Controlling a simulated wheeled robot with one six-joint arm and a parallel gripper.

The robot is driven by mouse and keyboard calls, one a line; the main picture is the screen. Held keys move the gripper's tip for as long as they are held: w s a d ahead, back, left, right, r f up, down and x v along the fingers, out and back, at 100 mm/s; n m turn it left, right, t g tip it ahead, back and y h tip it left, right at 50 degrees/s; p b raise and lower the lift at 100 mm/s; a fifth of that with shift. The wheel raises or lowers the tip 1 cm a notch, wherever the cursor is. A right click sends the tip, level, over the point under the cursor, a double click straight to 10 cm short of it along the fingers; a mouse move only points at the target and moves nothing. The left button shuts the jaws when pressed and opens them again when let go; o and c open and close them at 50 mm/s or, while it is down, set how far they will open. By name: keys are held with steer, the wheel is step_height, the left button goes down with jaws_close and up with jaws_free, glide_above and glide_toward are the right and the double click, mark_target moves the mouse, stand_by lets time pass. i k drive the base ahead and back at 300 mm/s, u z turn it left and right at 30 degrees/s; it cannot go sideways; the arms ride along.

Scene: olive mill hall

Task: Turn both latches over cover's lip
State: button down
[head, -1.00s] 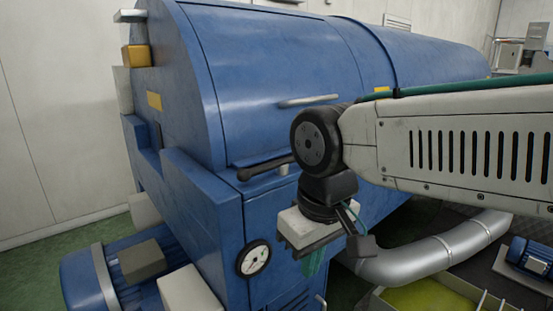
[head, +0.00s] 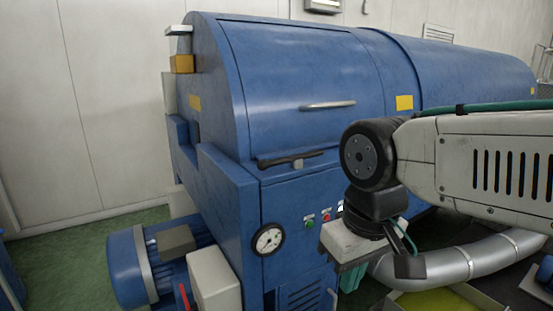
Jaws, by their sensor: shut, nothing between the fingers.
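The blue curved cover (head: 300,65) is down on the machine, with a grey bar handle (head: 327,105) on its front. One dark latch (head: 275,161) lies nearly level along the cover's lower edge, with a pale pivot near its middle. I cannot tell whether it overlaps the lip. No second latch shows; my arm hides part of the edge to the right. My gripper (head: 352,278) points down, right of and below the visible latch and apart from it, in front of the machine's front panel. Its teal fingers are shut and empty.
A dial gauge (head: 269,240) and small green and red buttons (head: 318,219) sit on the front panel. A blue motor (head: 135,268) stands low at left. A silver pipe (head: 450,264) and a yellow-green tray (head: 435,304) lie low at right.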

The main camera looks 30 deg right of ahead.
mark_target(296, 160)
steer(key=k, duration=0.1)
steer(key=u, duration=0.7)
steer(key=i, duration=0.75)
steer(key=z, duration=0.6)
